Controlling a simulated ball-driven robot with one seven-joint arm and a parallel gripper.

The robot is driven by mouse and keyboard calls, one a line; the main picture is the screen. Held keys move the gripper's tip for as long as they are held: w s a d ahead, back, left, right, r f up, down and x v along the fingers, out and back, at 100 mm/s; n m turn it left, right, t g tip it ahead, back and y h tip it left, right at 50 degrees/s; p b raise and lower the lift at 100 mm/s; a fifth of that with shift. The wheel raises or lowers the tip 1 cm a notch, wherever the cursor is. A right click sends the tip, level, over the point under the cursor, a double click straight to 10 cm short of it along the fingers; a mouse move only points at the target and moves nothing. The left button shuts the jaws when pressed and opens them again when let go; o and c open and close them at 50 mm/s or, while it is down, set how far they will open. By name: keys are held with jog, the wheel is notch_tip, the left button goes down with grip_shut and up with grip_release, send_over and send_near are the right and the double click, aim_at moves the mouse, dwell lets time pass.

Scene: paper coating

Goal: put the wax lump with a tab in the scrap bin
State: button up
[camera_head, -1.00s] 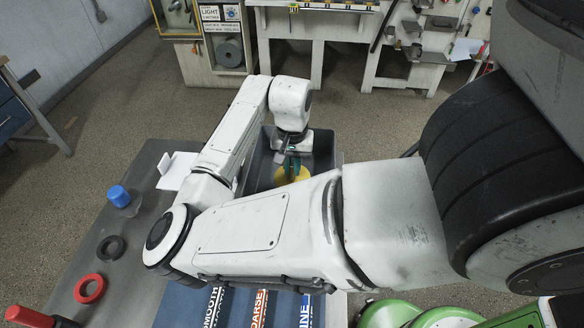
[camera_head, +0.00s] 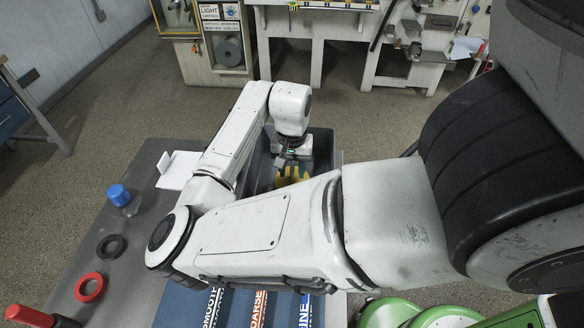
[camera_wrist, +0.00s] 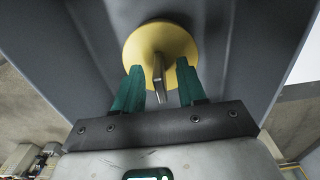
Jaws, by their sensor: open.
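The wax lump (camera_wrist: 142,42) is a round yellow disc with a grey upright tab (camera_wrist: 159,76). It is inside a deep grey bin (camera_wrist: 228,35). In the head view the lump (camera_head: 296,174) shows only in part beneath my gripper, inside the same bin (camera_head: 262,166). My gripper (camera_wrist: 158,68) is open, its two green fingers standing on either side of the tab with gaps visible. The fingertips overlap the lump's near edge in the wrist view; I cannot tell whether they touch it.
A grey table (camera_head: 140,245) holds a blue-capped jar (camera_head: 120,195), a black ring (camera_head: 111,246) and a red ring (camera_head: 89,287) at left. A white sheet-like piece (camera_head: 178,170) lies beside the bin. The bin walls stand close around my gripper.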

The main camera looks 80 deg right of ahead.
notch_tip(320, 180, up, 12)
dwell(0.5)
